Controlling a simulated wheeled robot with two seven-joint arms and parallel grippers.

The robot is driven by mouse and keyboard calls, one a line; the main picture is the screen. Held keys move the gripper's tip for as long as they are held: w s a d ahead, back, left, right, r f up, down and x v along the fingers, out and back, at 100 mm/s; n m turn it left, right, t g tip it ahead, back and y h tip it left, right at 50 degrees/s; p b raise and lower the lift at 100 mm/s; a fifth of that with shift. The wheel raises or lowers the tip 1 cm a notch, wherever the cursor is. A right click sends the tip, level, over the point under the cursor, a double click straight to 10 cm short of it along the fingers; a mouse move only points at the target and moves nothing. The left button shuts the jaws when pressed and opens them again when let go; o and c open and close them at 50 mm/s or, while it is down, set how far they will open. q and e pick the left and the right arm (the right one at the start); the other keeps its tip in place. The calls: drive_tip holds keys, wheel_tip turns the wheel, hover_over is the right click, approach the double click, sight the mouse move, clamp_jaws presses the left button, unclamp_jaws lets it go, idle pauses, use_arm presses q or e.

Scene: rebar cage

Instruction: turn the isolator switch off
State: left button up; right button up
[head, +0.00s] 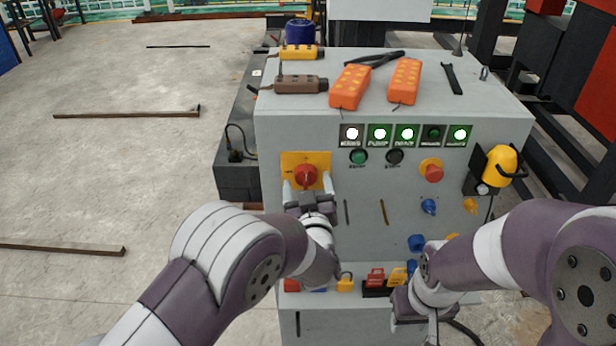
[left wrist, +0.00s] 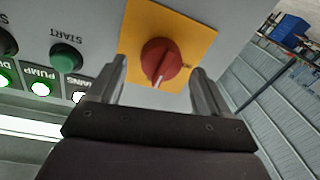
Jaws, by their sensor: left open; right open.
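The isolator switch is a red rotary knob (head: 306,176) on a yellow plate (head: 292,160) at the upper left of the grey cabinet front. The knob also shows in the left wrist view (left wrist: 162,62), with a pale mark on its lower side. My left gripper (head: 307,188) is open, with its fingers on either side of the knob; in the left wrist view its fingers (left wrist: 160,85) stand apart and no contact with the knob shows. My right gripper (head: 405,300) is low at the cabinet front; its fingers are mostly hidden by my arm.
The grey cabinet (head: 300,115) carries lit indicators, a green start button (head: 358,157), a red mushroom button (head: 432,172) and blue knobs. Orange pendants (head: 350,87) lie on top. Floor at left is mostly clear.

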use_arm(q)
drive_tip(key=shift+w+a+r, duration=0.1)
drive_tip(key=shift+w+a, duration=0.15)
drive_tip(key=shift+w, duration=0.65)
drive_tip(key=shift+d, duration=0.2)
drive_tip(key=shift+a, duration=0.1)
drive_tip(key=c, duration=1)
drive_tip(key=shift+c, duration=0.2)
